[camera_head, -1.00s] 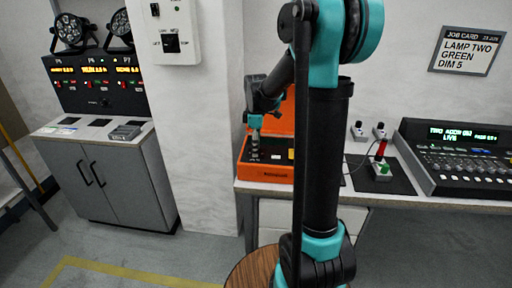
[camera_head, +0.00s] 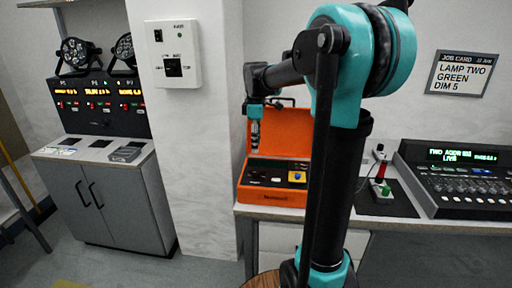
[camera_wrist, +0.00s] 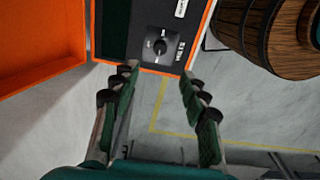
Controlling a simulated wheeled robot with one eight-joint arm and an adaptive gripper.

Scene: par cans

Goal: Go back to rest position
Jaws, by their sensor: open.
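My gripper (camera_head: 254,138) hangs in front of the open lid of an orange case, above its panel, in the head view. In the wrist view its two fingers (camera_wrist: 160,115) are spread apart with nothing between them. Beyond the fingertips lies the edge of the orange case (camera_wrist: 206,40), with a round dial on its dark panel. The orange case (camera_head: 270,196) sits at the left end of the desk with its lid up. My arm hides part of the desk.
A lighting console (camera_head: 465,185) stands on the desk at the right, with a red and green device (camera_head: 381,186) to its left. A grey cabinet (camera_head: 110,205) stands at the left by a pillar (camera_head: 200,150). A wooden barrel (camera_wrist: 265,35) shows in the wrist view.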

